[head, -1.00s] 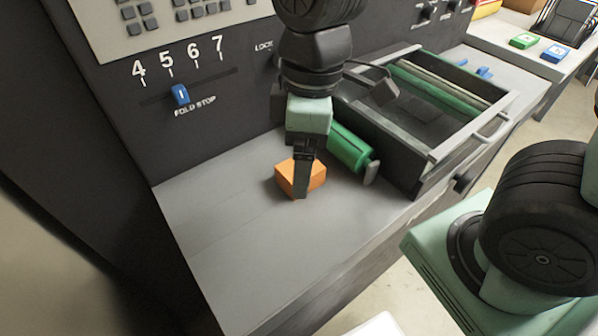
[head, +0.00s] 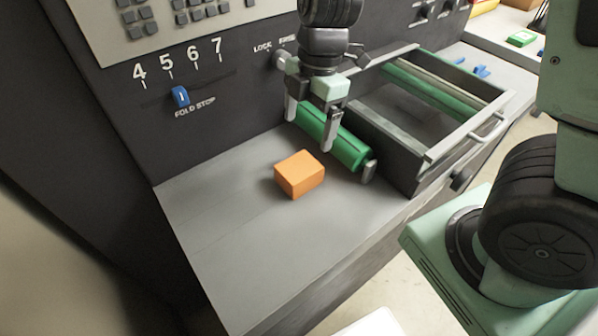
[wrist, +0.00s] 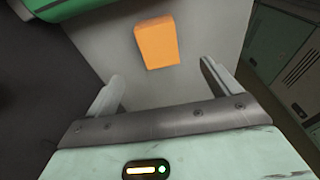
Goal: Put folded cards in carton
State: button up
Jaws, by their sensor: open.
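An orange block (head: 300,174) rests on the grey shelf (head: 235,240) of the dark machine. It also shows in the wrist view (wrist: 157,42), beyond my fingertips and between them. My gripper (head: 309,128) is open and empty, raised above the shelf near the green roller and apart from the block. Its two spread fingers also show in the wrist view (wrist: 163,73). I cannot make out any folded cards or a card carton in these views.
A green roller (head: 350,149) lies beside the block, by an open tray frame (head: 425,160) with more rollers inside. A blue fold-stop slider (head: 180,96) is on the machine's face. The shelf's front left is clear. A green item (head: 522,38) lies on a table behind.

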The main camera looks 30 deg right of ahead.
aim_at(299, 166)
jog(key=f, duration=0.4)
jog(key=a+f, duration=0.1)
jog(key=f, duration=0.3)
jog(key=a+f, duration=0.1)
jog(key=f, duration=0.3)
jog(key=shift+f, duration=0.1)
jog(key=shift+f+b, duration=0.25)
jog(key=shift+b, duration=0.2)
dwell(0.5)
jog(key=c, duration=1.3)
jog(key=shift+r, duration=0.2)
